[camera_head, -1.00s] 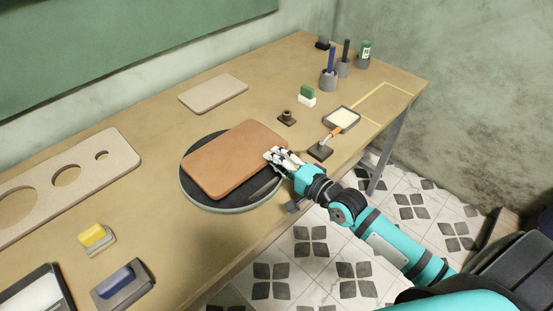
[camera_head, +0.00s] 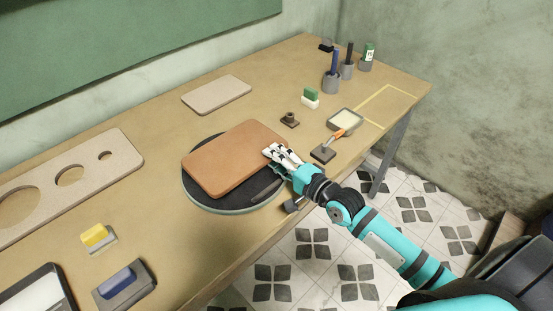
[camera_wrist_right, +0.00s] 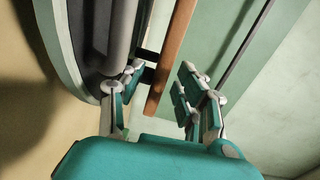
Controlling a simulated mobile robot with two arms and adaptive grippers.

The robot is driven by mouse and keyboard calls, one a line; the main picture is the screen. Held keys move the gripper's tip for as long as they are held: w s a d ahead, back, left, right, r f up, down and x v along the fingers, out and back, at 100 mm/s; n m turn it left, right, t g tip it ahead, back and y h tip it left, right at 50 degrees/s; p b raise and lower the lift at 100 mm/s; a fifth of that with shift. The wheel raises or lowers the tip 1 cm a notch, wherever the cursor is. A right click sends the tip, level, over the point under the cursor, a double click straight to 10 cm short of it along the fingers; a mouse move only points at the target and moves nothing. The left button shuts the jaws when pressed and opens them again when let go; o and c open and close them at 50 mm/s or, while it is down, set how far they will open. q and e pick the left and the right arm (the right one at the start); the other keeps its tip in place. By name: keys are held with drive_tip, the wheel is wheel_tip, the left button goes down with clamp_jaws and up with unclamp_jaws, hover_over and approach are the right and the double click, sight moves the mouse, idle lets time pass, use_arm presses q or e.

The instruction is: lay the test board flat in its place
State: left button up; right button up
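A brown, round-cornered board (camera_head: 232,157) lies over a dark round disc with a pale green rim (camera_head: 222,211). The board covers much of the disc and overhangs its upper left side. My right gripper (camera_head: 277,161) is at the board's near right edge. In the right wrist view the board's edge (camera_wrist_right: 171,62) runs between my right gripper's fingers (camera_wrist_right: 163,92), with a visible gap to the right-hand finger, so it looks open around the edge. The board stands a little apart from the disc there (camera_wrist_right: 62,55). My left gripper is not in view.
A handled square tool (camera_head: 324,154) and a framed pale tile (camera_head: 345,120) sit between. A beige board (camera_head: 217,95) lies behind; a board with round holes (camera_head: 118,162) lies left.

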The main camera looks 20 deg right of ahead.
drive_tip(key=o, duration=0.4)
drive_tip(key=shift+c, duration=0.2)
drive_tip(key=shift+p+v, duration=1)
drive_tip(key=shift+v, duration=1.8)
drive_tip(key=shift+o, duration=0.2)
drive_tip(key=o, duration=0.5)
drive_tip(key=shift+s, duration=0.1)
drive_tip(key=v, duration=1.1)
drive_tip(key=shift+s+d, duration=0.2)
drive_tip(key=shift+s, duration=0.2)
